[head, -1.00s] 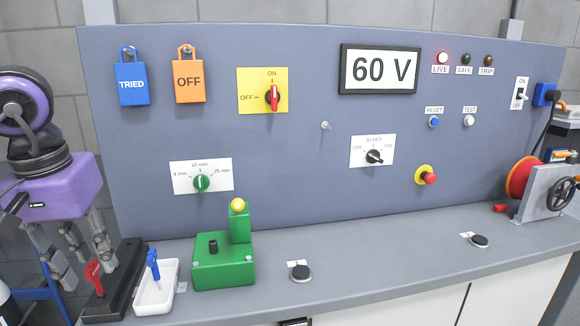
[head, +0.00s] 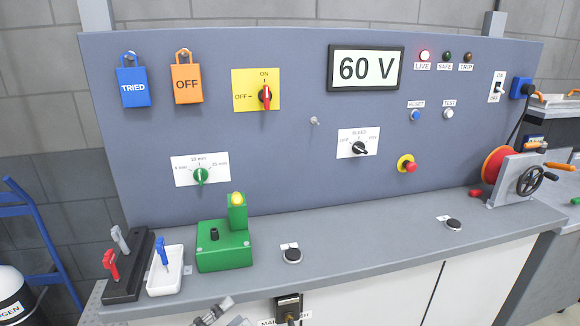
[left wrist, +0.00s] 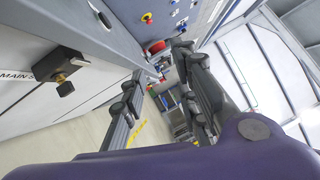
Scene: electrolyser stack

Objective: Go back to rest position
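My left gripper (head: 214,312) shows only in part at the bottom edge of the head view, in front of the bench's white front and below the worktop. In the left wrist view its two fingers (left wrist: 156,82) stand well apart with nothing between them. The gripper is open and empty. My right gripper is in no view.
A grey panel (head: 250,140) with a 60 V display (head: 366,69) stands behind the worktop (head: 360,245). A black switch box (head: 288,306) juts from the bench front, close to the left gripper; it also shows in the left wrist view (left wrist: 62,66). Floor (left wrist: 95,152) beside the bench looks clear.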

